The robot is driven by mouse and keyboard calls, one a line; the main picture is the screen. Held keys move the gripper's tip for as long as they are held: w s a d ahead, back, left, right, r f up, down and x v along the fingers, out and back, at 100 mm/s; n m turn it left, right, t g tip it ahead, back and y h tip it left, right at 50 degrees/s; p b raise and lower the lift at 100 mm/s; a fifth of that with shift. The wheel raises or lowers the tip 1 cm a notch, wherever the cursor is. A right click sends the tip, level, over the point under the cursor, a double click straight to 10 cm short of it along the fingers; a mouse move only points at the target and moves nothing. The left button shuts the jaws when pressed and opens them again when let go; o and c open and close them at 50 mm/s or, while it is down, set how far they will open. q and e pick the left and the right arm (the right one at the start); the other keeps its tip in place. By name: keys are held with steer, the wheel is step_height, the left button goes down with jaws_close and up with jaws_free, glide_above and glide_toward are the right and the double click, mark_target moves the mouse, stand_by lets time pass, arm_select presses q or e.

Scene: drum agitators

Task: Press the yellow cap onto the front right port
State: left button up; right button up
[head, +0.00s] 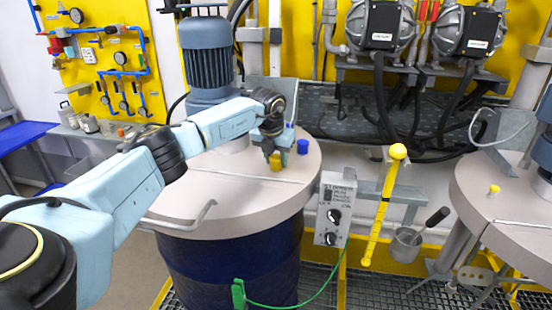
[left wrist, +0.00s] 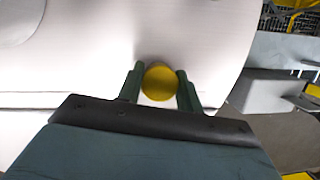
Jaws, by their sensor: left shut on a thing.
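The yellow cap (head: 275,163) is at the front right of the grey drum lid (head: 190,200). My left gripper (head: 279,158) is shut on it from above. In the left wrist view the yellow cap (left wrist: 160,83) sits between the two green fingers of my left gripper (left wrist: 160,90). The port is hidden under the cap and fingers, and I cannot tell how far down the cap sits. A blue cap (head: 302,146) stands on the lid just behind and to the right of the gripper. My right gripper is not in view.
The agitator motor (head: 207,55) rises from the lid behind my left arm. A control box (head: 335,208) and a yellow upright rod (head: 383,205) stand right of the drum. A second drum lid with a small yellow cap (head: 494,189) is at the far right.

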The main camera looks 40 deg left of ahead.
arm_select(q)
steer(key=shift+s+d+f, duration=0.1)
steer(key=shift+s+f, duration=0.05)
steer(key=shift+f, duration=0.25)
steer(key=o, duration=1)
steer(key=shift+o, duration=0.2)
steer(key=shift+r, duration=0.2)
step_height(320, 180, up, 4)
steer(key=p, duration=0.3)
steer(key=shift+r, duration=0.1)
